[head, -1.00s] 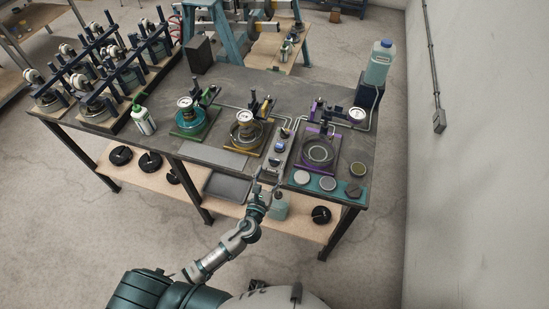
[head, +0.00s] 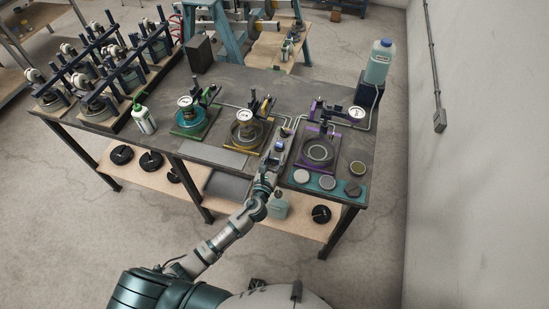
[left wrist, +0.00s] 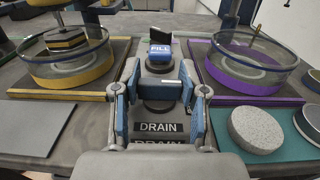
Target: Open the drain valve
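The drain valve (left wrist: 159,91) shows in the left wrist view as a small blue-grey handle on a dark round base, behind a plate lettered DRAIN (left wrist: 160,127). My left gripper (left wrist: 158,86) is open, with one blue-padded finger on each side of the handle. I cannot tell whether either pad touches it. In the head view my left gripper (head: 269,170) reaches over the bench's front edge and mostly hides the drain valve. The fill valve (left wrist: 160,50), with a blue FILL label, stands just behind. My right gripper is not in view.
A yellow-based glass dish (head: 246,133) stands left of the valves and a purple-based one (head: 318,152) right. A teal strip with round discs (head: 327,184) lies at the front right. A flat grey plate (head: 214,157) lies at the front left. A bottle (head: 379,62) stands behind right.

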